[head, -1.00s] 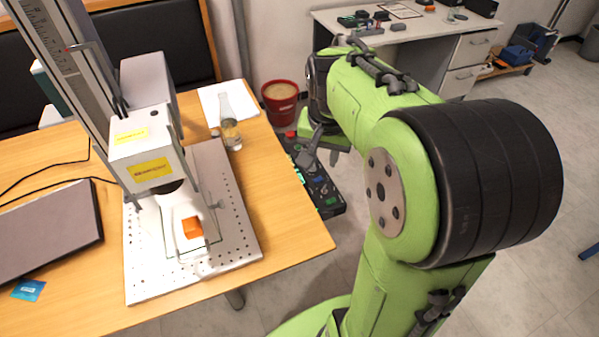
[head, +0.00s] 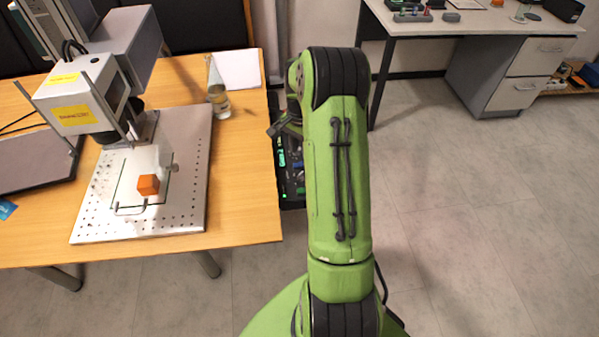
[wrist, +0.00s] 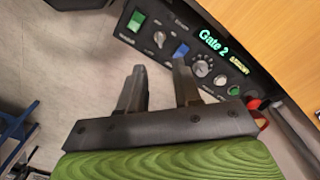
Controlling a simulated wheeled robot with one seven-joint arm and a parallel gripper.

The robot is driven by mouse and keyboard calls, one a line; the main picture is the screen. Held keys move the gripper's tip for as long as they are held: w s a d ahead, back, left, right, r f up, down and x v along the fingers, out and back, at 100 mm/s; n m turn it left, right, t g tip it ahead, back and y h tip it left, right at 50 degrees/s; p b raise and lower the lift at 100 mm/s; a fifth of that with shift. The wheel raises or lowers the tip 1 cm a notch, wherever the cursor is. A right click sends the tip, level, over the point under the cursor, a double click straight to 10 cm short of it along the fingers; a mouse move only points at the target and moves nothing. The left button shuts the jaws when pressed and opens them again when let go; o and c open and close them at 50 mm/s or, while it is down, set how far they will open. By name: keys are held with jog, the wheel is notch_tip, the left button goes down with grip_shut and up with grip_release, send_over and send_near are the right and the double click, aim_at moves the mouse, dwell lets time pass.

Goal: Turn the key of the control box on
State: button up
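The control box is a black panel (wrist: 222,50) across the upper right of the wrist view. It carries a lit green "Gate 2" display, a green switch (wrist: 136,21), a small silver key-like switch (wrist: 158,38), a blue switch (wrist: 181,50) and a round dial (wrist: 202,67). My gripper (wrist: 159,68) is open and empty, its two fingertips apart and pointing toward the panel near the silver and blue switches. I cannot tell how far short of it they are. In the head view the box (head: 291,182) shows beside the table, partly hidden by my arm.
A white desk (head: 470,22) is at the back right. The floor on the right is clear.

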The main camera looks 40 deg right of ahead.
aim_at(301, 173)
notch_tip(301, 173, down, 10)
jog(key=b, duration=0.2)
jog(key=shift+f+b, duration=0.25)
jog(key=shift+b, duration=0.1)
grip_shut()
